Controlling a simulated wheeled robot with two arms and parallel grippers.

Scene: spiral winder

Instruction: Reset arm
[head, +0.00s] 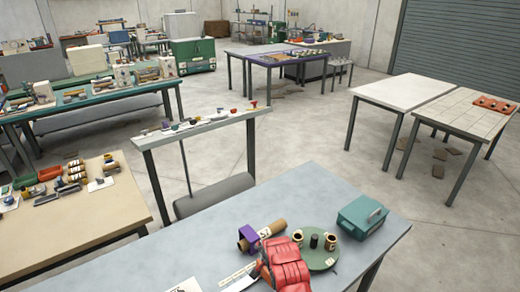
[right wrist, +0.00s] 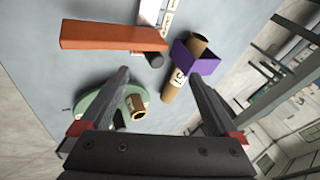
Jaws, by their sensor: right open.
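My right gripper (right wrist: 163,110) is open, its two dark fingers spread with nothing between them. It points towards the grey-blue table. An orange-red bar (right wrist: 110,36) lies beyond the fingertips in the right wrist view, with a dark cylinder (right wrist: 155,60) at its end. A purple bracket (right wrist: 197,55) and a cardboard tube (right wrist: 174,85) are to its right. In the head view, a red ribbed object (head: 286,262) covers part of the green disc (head: 322,260); I cannot tell whether it is the bar. My left gripper is not seen.
The purple bracket (head: 248,238) and cardboard tube (head: 268,229) lie left of the disc. Small tan spools (head: 330,242) stand on it. A teal box (head: 361,216) sits at the right. A narrow bench (head: 200,130) stands behind. The table's left part is largely clear.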

